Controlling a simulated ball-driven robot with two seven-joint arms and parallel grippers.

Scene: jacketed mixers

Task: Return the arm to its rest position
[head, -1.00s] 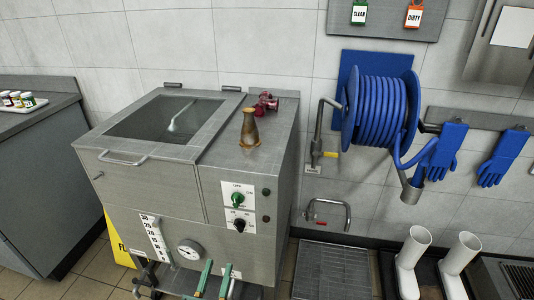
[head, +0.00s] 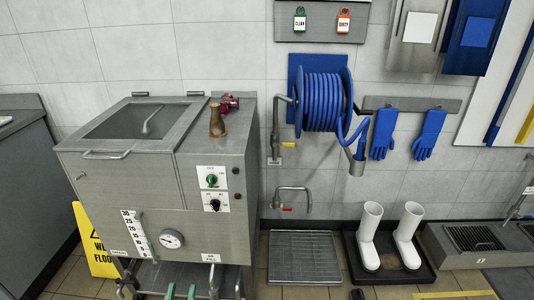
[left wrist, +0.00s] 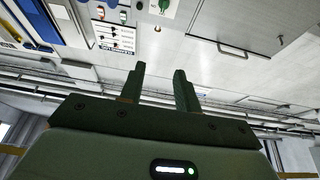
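The two green fingers of my left gripper (head: 181,291) show at the bottom edge of the head view, in front of the mixer's lower front. In the left wrist view my left gripper (left wrist: 159,88) has its fingers apart with nothing between them, so it is open and empty. The jacketed mixer (head: 110,190) is a grey steel box with its lid (head: 137,120) down. My right gripper is not clearly in view.
A yellow wet-floor sign (head: 92,245) stands left of the mixer. White boots (head: 368,235) stand in a black tray (head: 392,277) at right, beside a floor grate (head: 303,258). A blue hose reel (head: 322,100) hangs above.

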